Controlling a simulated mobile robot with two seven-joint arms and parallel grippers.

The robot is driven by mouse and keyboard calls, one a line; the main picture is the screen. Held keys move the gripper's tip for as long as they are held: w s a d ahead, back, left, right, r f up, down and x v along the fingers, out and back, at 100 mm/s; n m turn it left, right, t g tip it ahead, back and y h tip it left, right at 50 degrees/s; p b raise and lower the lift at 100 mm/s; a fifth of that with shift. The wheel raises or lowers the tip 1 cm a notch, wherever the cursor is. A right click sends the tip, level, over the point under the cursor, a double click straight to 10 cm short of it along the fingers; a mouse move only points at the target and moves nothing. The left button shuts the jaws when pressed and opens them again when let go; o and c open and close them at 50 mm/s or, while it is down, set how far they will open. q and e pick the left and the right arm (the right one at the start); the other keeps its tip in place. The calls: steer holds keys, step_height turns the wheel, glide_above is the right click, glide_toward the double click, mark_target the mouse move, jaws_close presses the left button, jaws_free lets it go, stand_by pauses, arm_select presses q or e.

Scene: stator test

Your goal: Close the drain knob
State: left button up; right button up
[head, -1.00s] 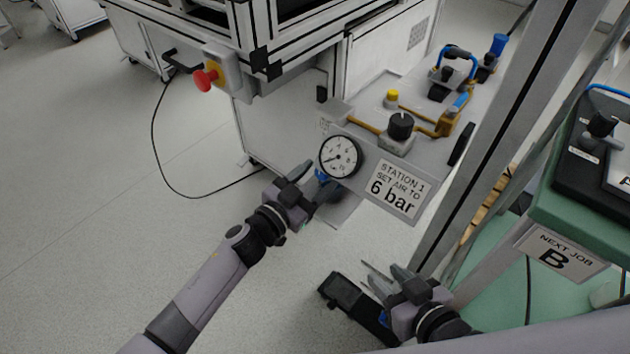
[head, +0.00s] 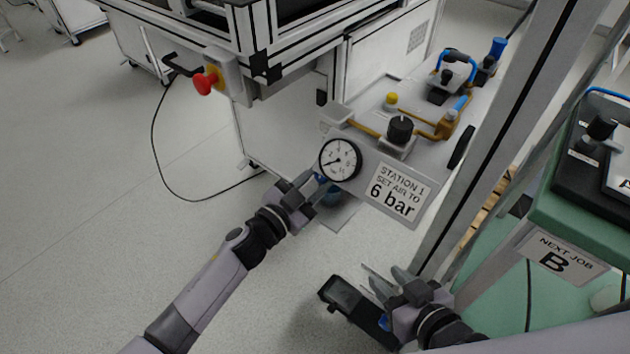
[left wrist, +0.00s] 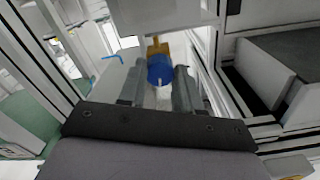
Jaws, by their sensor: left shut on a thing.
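The drain knob is the blue knob (left wrist: 160,70) in the left wrist view, between my left fingers, with a brass-coloured fitting (left wrist: 157,47) just beyond it. In the head view a little of its blue (head: 320,178) shows below the pressure gauge (head: 340,159); the rest is hidden by my gripper and the panel. My left gripper (head: 312,187) is shut on the knob; it also shows in the left wrist view (left wrist: 157,86). My right gripper (head: 385,277) is low at the bottom, its fingers apart and empty.
The station panel carries a "6 bar" sign (head: 398,192) and a black regulator knob (head: 400,130). A red stop button (head: 206,81) juts from the machine at left. A metal post (head: 490,150) and a green bench (head: 580,220) stand at right. The floor at left is open.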

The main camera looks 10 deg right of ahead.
arm_select(q)
steer(key=m, duration=0.3)
steer(key=shift+m, duration=0.9)
steer(key=o, duration=1)
steer(key=shift+o, duration=0.2)
steer(key=shift+s+a, duration=0.1)
steer(key=shift+a, duration=0.05)
